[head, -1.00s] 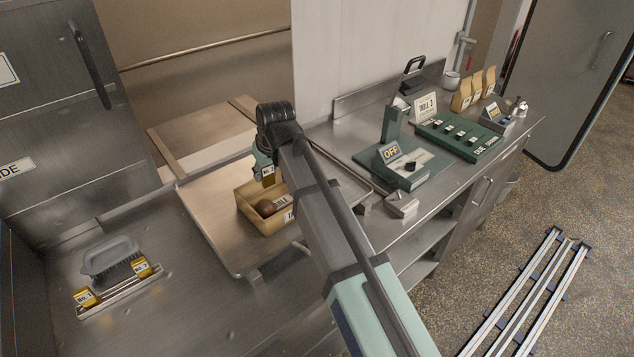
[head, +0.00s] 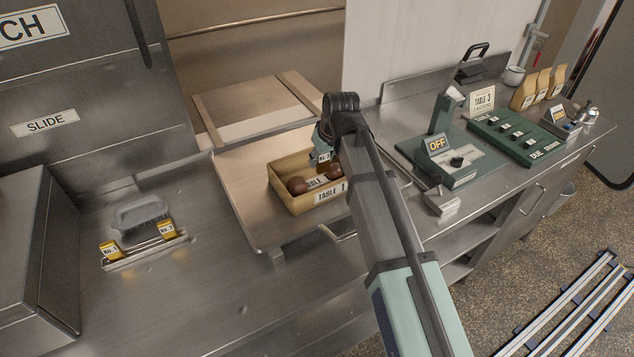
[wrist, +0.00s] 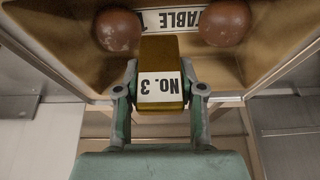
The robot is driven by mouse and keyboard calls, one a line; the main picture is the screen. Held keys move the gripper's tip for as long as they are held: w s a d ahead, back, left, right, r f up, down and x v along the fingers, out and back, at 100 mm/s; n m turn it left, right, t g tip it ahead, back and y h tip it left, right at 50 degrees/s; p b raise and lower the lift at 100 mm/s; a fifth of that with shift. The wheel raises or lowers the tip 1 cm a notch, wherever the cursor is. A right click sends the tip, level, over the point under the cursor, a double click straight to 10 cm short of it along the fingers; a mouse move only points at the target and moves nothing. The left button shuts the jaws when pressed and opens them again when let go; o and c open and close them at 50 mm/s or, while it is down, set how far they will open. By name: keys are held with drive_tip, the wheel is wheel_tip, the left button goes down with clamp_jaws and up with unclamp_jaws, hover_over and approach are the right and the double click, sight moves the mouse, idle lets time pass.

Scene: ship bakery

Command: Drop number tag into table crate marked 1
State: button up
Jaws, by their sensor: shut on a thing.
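My gripper (wrist: 160,88) is shut on the No. 3 number tag (wrist: 158,60), a yellow-brown block with a white label, seen upside down in the wrist view. In the head view the tag (head: 323,157) shows partly under my wrist. The tan crate marked Table 1 (head: 300,203) sits on a metal tray, and two brown balls (head: 298,186) show inside it. In the wrist view the tag is in front of the crate's inside (wrist: 70,35), between the two balls (wrist: 118,30). I cannot tell whether it touches anything there.
Tags No. 1 (head: 109,250) and No. 2 (head: 167,230) stand in a metal holder at left, by a grey brush (head: 140,213). The metal tray (head: 238,215) has free room left of the crate. A green device reading OFF (head: 440,165) and a Due board (head: 515,140) stand at right.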

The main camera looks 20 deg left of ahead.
drive_tip(key=shift+f, duration=0.4)
drive_tip(key=o, duration=1.2)
drive_tip(key=shift+o, duration=0.2)
drive_tip(key=v, duration=1.2)
